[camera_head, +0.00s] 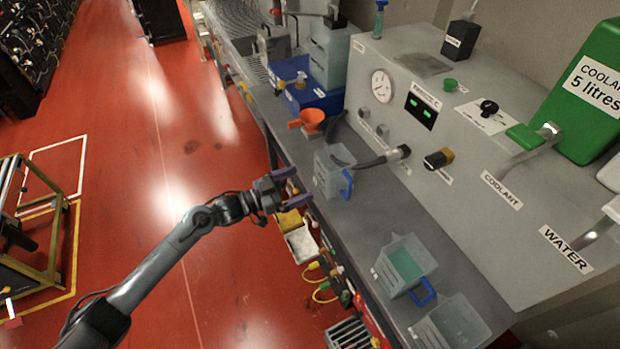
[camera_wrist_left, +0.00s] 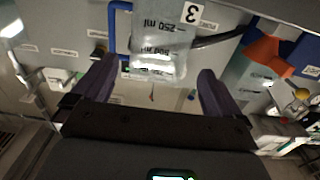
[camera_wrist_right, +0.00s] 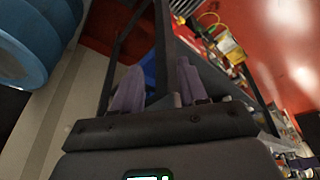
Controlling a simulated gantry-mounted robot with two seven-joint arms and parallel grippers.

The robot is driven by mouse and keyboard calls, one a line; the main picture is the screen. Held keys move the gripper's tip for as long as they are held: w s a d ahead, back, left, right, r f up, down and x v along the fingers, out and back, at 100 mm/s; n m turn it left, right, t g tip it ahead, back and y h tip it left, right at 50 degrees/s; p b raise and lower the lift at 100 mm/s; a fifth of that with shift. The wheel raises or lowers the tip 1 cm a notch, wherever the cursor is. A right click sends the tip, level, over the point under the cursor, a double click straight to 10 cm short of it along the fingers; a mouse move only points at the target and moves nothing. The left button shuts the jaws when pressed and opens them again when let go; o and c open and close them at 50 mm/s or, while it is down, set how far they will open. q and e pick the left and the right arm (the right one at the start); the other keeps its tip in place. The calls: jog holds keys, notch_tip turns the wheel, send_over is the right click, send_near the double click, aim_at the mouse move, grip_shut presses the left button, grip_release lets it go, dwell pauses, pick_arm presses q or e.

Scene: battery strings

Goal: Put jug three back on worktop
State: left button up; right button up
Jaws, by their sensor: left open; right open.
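Jug three (camera_head: 332,172) is a clear, grey-tinted jug with a blue handle (camera_head: 347,186). It appears upright at the front of the worktop (camera_head: 372,222), close to a black hose. In the left wrist view the jug (camera_wrist_left: 158,45) shows a "3" tag and "250 ml" marks, ahead of the fingertips. My left gripper (camera_head: 296,187) is open and empty, just in front of the jug and apart from it. My right gripper (camera_wrist_right: 160,85) is open in its wrist view; something blue shows partly behind its fingers. It is not visible in the head view.
A jug with green liquid (camera_head: 404,264) and another clear jug (camera_head: 452,325) stand further right. An orange funnel (camera_head: 312,119) and a blue bin (camera_head: 305,94) are to the left. The grey test unit (camera_head: 440,130) backs the worktop. Red floor lies in front.

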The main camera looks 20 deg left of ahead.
pick_arm(q)
jog(key=v, duration=0.5)
jog(key=s+d+f+n+g+y, duration=0.1)
jog(key=s+d+f+n+y, duration=0.2)
jog(key=s+d+f+y, duration=0.45)
jog(key=s+f+n+g+y, duration=0.1)
jog(key=s+n+g+y, duration=0.2)
jog(key=s+g, duration=0.6)
jog(key=s+y, duration=0.1)
jog(key=s, duration=1.4)
jog(key=shift+a, duration=0.4)
jog(key=shift+s+f, duration=0.1)
jog(key=shift+f, duration=0.05)
